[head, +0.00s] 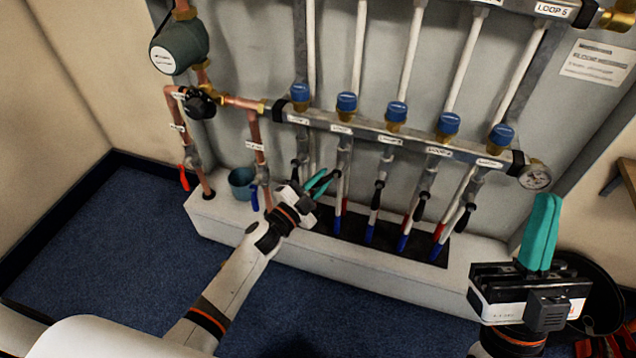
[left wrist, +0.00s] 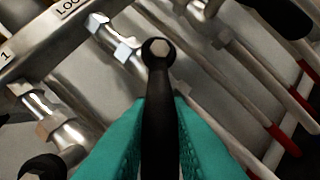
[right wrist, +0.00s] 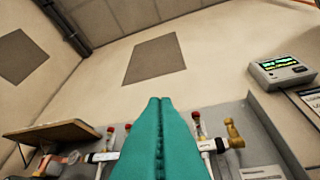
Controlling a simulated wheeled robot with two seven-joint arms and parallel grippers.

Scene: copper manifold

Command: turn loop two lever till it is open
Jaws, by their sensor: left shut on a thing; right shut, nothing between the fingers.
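My left gripper (head: 322,183) is shut on a black lever handle (left wrist: 159,110), seen between its teal fingers in the left wrist view. The lever pivots at a hex nut (left wrist: 159,47) on a valve, and its handle lies at an angle to the pipe. This valve sits on the second branch, below the loop two label (head: 341,129) and blue cap (head: 347,104). The label in the left wrist view is cut off after "LOO". The fingers partly hide the lever in the head view. My right gripper (head: 543,232) is shut and empty, away from the manifold at the right.
Other black levers hang on neighbouring branches, such as one on the third (head: 379,192) and one on the first (head: 296,168). A pressure gauge (head: 535,176) is at the bar's right end. A blue-green cup (head: 242,182) stands on the white ledge (head: 222,217). A black bucket (head: 598,295) is at the lower right.

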